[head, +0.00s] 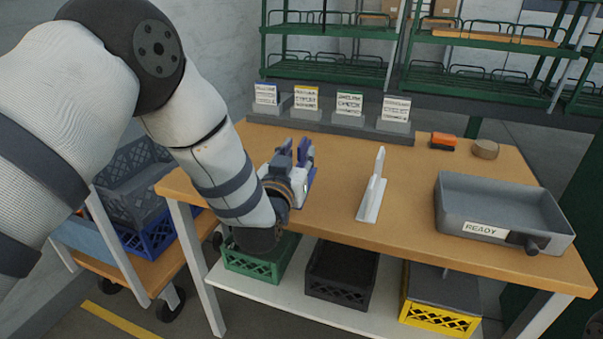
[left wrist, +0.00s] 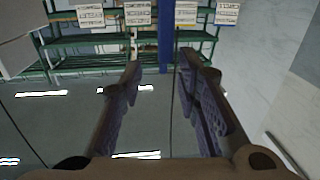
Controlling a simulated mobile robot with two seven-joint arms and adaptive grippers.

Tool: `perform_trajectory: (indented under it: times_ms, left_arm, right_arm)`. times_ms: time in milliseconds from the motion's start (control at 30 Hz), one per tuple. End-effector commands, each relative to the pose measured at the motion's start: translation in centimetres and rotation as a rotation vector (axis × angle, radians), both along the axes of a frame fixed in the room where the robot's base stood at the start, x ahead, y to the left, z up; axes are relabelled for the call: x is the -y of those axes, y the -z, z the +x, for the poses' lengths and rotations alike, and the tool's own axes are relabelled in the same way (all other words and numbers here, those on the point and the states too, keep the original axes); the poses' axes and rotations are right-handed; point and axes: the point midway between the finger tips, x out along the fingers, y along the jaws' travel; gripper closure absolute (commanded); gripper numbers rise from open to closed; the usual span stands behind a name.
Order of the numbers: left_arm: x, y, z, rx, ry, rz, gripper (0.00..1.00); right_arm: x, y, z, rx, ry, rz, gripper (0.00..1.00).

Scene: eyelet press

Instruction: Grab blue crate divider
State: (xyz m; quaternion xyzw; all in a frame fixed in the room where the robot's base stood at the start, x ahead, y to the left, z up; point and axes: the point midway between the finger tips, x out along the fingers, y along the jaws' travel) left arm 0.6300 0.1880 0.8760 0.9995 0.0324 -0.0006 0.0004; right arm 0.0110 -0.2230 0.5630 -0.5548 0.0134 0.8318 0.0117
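My left gripper (head: 296,152) is above the left part of the wooden table, with its fingers spread apart. The left wrist view shows the open fingers (left wrist: 159,90) with nothing clamped between them. In that view a narrow blue upright panel (left wrist: 165,35) shows beyond the gap, nearer the right finger; it looks like the blue divider edge-on. In the head view only a small blue part (head: 312,177) shows beside the gripper; the rest is hidden, and I cannot tell its contact with the table. My right gripper is not in view.
A white upright divider (head: 372,188) stands on the table (head: 330,222) to the right of my gripper. A grey tray labelled READY (head: 500,190) is at the right. Label cards in grey holders (head: 345,122) line the back edge. Crates stand on the lower shelf.

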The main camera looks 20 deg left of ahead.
Motion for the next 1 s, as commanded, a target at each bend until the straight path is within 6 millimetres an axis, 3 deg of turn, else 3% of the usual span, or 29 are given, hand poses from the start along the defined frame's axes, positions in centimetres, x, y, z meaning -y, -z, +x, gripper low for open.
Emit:
perform_trajectory:
  times_ms: [200, 300, 500, 633, 667, 1000]
  left_arm:
    - [-0.5, 0.1, 4.0, 0.001, 0.000, 0.001, 0.70]
    - [-0.6, 0.0, 5.0, 0.001, 0.000, 0.001, 0.70]
    - [-0.6, -0.1, 5.2, 0.001, 0.001, 0.001, 0.70]
    - [-0.6, -0.1, 5.1, 0.002, 0.000, 0.001, 0.97]
    - [-0.6, -0.1, 5.1, 0.002, 0.000, 0.001, 1.00]
    - [-0.6, -0.2, 5.1, 0.002, 0.000, 0.000, 1.00]
  right_arm:
    - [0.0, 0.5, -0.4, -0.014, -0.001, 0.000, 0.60]
    - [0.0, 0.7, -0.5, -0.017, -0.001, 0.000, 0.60]
    - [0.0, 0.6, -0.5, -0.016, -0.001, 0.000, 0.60]
    - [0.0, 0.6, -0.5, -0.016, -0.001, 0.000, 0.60]
    - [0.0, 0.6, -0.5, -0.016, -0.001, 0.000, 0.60]
    - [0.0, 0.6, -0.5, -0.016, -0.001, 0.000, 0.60]
